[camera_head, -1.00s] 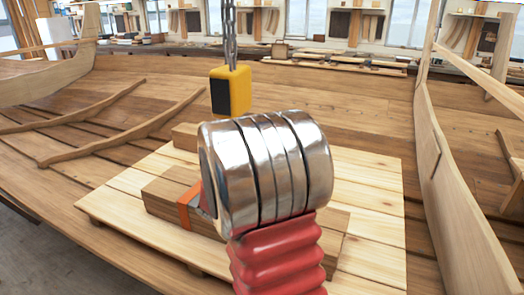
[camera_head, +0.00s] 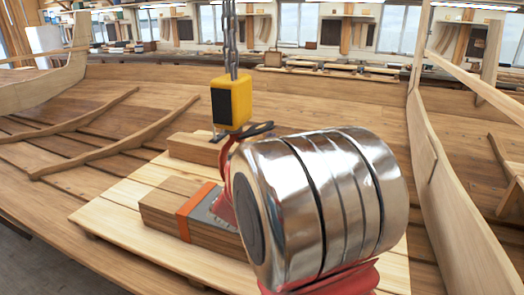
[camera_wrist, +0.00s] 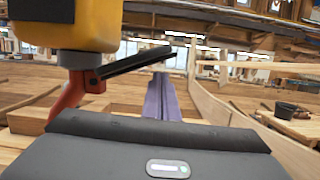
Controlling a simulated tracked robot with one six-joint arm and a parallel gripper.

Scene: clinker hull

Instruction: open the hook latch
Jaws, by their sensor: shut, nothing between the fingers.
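The yellow hook block (camera_head: 231,103) hangs on a chain; it also shows large in the wrist view (camera_wrist: 85,25). Below it is the red hook (camera_wrist: 68,98). The black latch bar (camera_wrist: 138,62) runs from the hook's neck, rising to the right; in the head view the latch (camera_head: 258,129) points right. Whether its tip meets the hook cannot be told. My gripper (camera_wrist: 161,77) has shut purple fingers, empty, right of the hook and with tips near the latch's free end in the picture. In the head view my metal wrist hides the gripper and much of the hook.
Timber blocks (camera_head: 165,208) with an orange strap (camera_head: 190,205) and a grey plate lie on a pale plank platform (camera_head: 100,212) below the hook. The hull side (camera_head: 450,190) rises at right. Open planking lies to the left.

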